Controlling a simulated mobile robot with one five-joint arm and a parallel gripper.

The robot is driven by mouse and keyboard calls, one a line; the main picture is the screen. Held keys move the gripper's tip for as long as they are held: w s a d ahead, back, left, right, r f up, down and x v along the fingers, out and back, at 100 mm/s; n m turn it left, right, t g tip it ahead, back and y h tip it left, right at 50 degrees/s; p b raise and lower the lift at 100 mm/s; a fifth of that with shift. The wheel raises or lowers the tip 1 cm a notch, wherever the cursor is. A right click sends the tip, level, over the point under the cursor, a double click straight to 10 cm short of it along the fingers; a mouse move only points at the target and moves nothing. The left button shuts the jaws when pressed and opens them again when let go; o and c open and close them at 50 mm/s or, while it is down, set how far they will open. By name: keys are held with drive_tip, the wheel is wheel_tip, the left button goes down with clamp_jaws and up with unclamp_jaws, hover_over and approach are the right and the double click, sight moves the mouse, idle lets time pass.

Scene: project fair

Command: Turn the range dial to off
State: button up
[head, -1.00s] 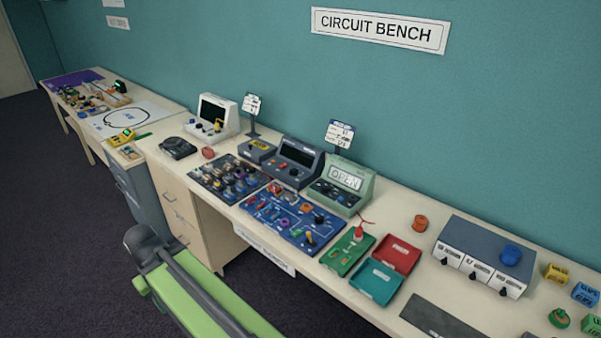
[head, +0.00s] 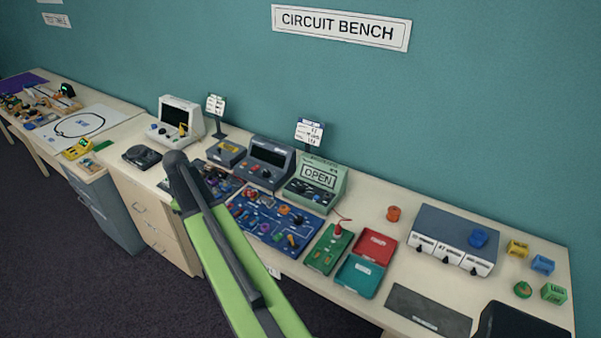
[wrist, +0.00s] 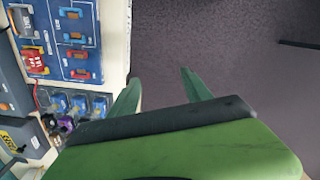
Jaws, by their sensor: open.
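The green bench meter (head: 315,182) stands at the back of the bench and its screen reads OPEN. Small dark knobs show on its front below the screen; which one is the range dial, and its setting, are too small to tell. My green and dark arm reaches up from the bottom of the head view and overlaps the bench front. My gripper (wrist: 161,78) shows in the wrist view with two green fingers spread apart and nothing between them. Below them is dark floor, beside the bench edge. The green meter is not clearly visible in the wrist view.
A dark instrument (head: 267,164) stands left of the green meter. A blue component board (head: 275,222) lies in front and shows in the wrist view (wrist: 58,62). Red (head: 375,245) and teal (head: 359,277) trays lie to the right. A grey box (head: 452,232) with knobs is farther right.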

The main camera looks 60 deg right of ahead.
drive_tip(key=s+d+r+n+p, duration=0.15)
drive_tip(key=d+r, duration=0.25)
drive_tip(key=d, duration=0.8)
drive_tip(key=s+d+r+n+p, duration=0.1)
drive_tip(key=s+d+r+p, duration=0.15)
drive_tip(key=d, duration=0.95)
drive_tip(key=n+p, duration=0.3)
drive_tip(key=p, duration=0.1)
approach(301, 186)
wheel_tip(301, 186, down, 9)
drive_tip(key=b, duration=1.8)
drive_tip(key=shift+s, duration=0.1)
drive_tip(key=shift+r, duration=0.2)
